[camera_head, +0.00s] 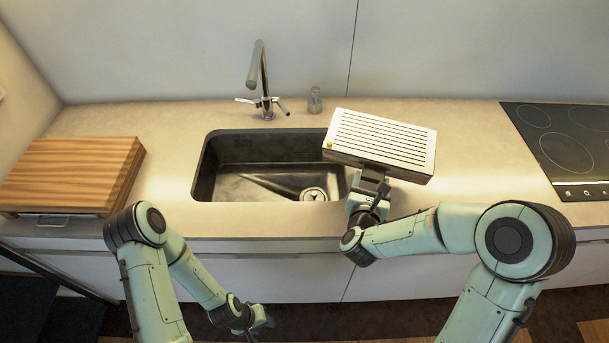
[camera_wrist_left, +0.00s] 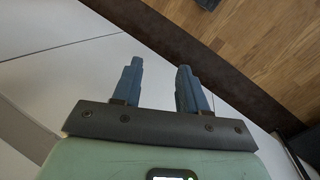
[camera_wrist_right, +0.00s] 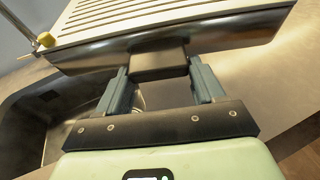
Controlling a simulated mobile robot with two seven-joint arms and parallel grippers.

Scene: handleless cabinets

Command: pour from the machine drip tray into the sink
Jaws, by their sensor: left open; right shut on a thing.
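The machine drip tray (camera_head: 382,138) has a slatted white top and metallic sides. It is held above the counter at the right end of the sink, overlapping the sink's right edge in the head view. My right gripper (camera_head: 371,188) is shut on the tray's front tab; the tab (camera_wrist_right: 158,62) shows between the fingers in the right wrist view. The tray looks close to level, slightly turned. The dark sink (camera_head: 235,187) has its drain showing, and no liquid can be made out. My left gripper (camera_head: 262,322) is open and empty, low in front of the cabinets; its fingers (camera_wrist_left: 158,85) are apart in the left wrist view.
A chrome faucet (camera_head: 262,80) stands behind the sink, with a small glass (camera_head: 315,100) beside it. A wooden board (camera_head: 75,172) lies at the left of the counter. A black cooktop (camera_head: 565,145) is at the right. The counter between sink and board is clear.

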